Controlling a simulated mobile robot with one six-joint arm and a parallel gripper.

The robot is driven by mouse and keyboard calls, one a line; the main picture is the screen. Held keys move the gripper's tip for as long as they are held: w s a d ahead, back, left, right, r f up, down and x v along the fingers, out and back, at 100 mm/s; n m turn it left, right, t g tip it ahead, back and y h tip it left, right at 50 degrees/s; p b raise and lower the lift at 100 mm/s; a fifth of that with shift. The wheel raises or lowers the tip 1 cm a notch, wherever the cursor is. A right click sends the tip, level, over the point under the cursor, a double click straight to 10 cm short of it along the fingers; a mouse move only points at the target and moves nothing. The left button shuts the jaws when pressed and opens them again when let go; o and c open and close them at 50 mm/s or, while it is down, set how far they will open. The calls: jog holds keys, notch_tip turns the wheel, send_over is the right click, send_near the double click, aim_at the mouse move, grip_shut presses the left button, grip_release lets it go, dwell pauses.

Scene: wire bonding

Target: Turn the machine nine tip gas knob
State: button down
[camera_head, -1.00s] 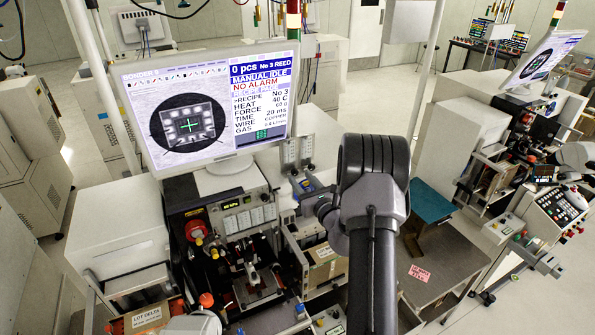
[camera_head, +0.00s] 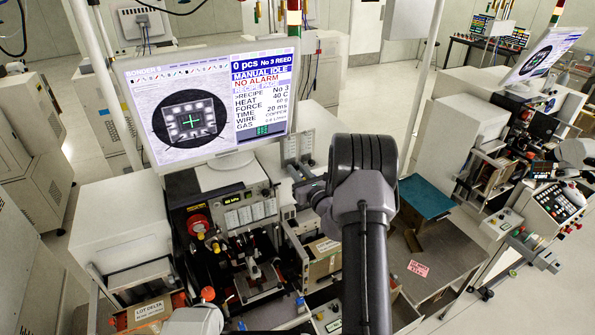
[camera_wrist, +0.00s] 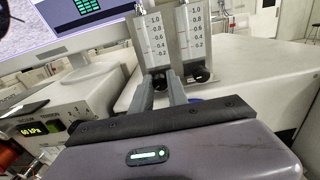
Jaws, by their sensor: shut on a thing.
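Two gas flow gauges with scales from 0.2 to 1.0 stand side by side in the wrist view, the left gauge (camera_wrist: 155,35) and the right gauge (camera_wrist: 194,35). In the head view my gripper (camera_head: 298,182) reaches left to the machine front, just below the gauges (camera_head: 299,147). How far the knob is turned cannot be told.
A large monitor (camera_head: 210,105) stands left of the gauges, showing "MANUAL IDLE" and "NO ALARM". A pressure panel (camera_wrist: 33,130) reads 60 kPa beside the gripper. A grey side table with a teal block (camera_head: 425,197) lies right of my arm.

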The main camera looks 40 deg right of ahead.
jog(key=shift+f+n+b, duration=0.15)
jog(key=shift+n+b, duration=0.15)
jog(key=shift+b, duration=0.25)
jog(key=n+b, duration=0.5)
jog(key=b, duration=0.2)
jog(key=c, duration=1.3)
grip_release()
